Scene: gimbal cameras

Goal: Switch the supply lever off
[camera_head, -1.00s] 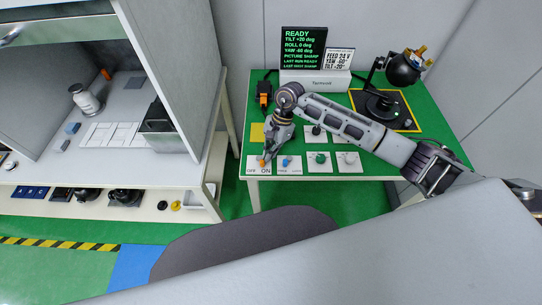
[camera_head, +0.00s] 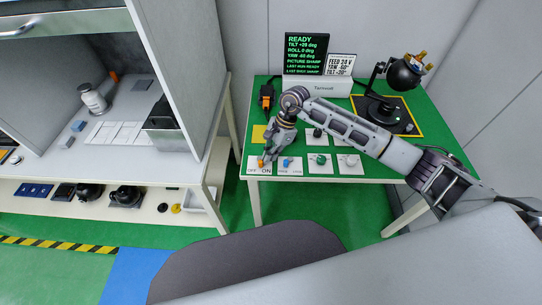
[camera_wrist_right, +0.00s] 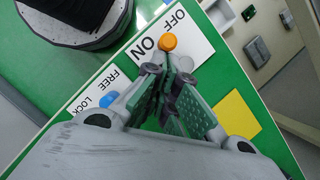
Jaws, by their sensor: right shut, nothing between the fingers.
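The supply lever has an orange knob (camera_head: 262,163) on a white plate (camera_head: 252,171) marked OFF and ON, at the front left corner of the green table. In the right wrist view the orange knob (camera_wrist_right: 168,42) stands between the two words, closer to ON; its shaft is hidden. My right gripper (camera_head: 267,155) is shut and empty, reaching down beside the lever. In the right wrist view the shut fingertips (camera_wrist_right: 170,68) point at the knob, very near it; I cannot tell whether they touch. My left gripper is not in view.
Beside the plate is a blue lever (camera_head: 286,162) marked FREE and LOCK. A green knob (camera_head: 320,159) and other controls stand close by. A yellow square (camera_head: 259,134) lies behind the lever. A black gimbal camera (camera_head: 402,75) and a screen (camera_head: 305,53) stand at the back.

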